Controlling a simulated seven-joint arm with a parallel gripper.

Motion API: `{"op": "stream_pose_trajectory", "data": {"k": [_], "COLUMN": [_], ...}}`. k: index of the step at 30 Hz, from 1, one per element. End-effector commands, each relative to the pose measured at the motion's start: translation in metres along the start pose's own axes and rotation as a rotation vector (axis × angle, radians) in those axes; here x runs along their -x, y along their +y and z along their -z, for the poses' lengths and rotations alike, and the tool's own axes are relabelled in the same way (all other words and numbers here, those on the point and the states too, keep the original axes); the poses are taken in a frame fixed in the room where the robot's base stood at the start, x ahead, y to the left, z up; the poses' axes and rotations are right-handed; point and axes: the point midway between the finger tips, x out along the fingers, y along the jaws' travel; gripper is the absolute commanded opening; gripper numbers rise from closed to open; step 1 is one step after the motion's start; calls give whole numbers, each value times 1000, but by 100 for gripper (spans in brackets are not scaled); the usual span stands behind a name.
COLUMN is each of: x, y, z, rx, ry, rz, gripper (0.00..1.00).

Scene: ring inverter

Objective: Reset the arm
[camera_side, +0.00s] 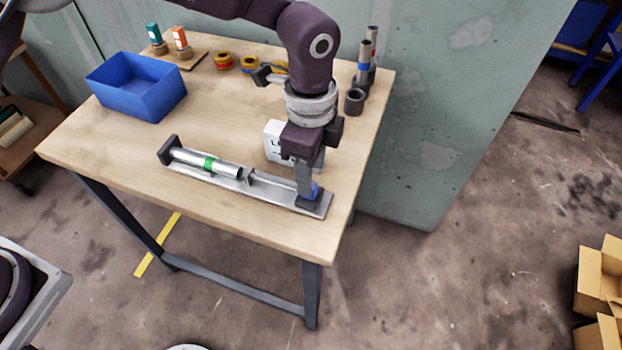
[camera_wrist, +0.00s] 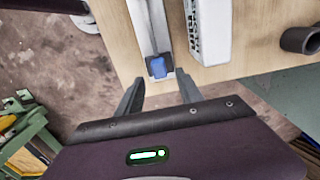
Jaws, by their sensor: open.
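My gripper (camera_side: 308,186) is low over the right end of a long metal rail fixture (camera_side: 250,184) on the table. In the wrist view its two fingers (camera_wrist: 160,96) stand apart with nothing between them. A blue piece (camera_wrist: 157,67) at the rail's end lies just beyond the fingertips; in the side view it shows partly behind my gripper (camera_side: 315,190). A silver cylinder with a green band (camera_side: 208,163) lies in the left part of the rail.
A white box (camera_side: 274,141) stands close behind my gripper. Dark upright tubes (camera_side: 365,62) stand at the table's back right. A blue bin (camera_side: 137,86) is at the left, with tape rolls (camera_side: 223,61) at the back. The wooden table's (camera_side: 122,130) front left is clear.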

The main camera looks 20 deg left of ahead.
Motion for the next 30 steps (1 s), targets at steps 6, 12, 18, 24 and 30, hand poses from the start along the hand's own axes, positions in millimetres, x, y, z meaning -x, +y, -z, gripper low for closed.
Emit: {"op": "stream_pose_trajectory", "data": {"k": [6,12,18,24,30], "x": [24,24,24,75,188], "y": [0,0,0,-3,42], "z": [0,0,0,-35,-150], "rx": [0,0,0,143,625], "ry": [1,0,0,22,103], "rz": [0,0,0,51,189], "gripper": [44,44,44,44,44]}}
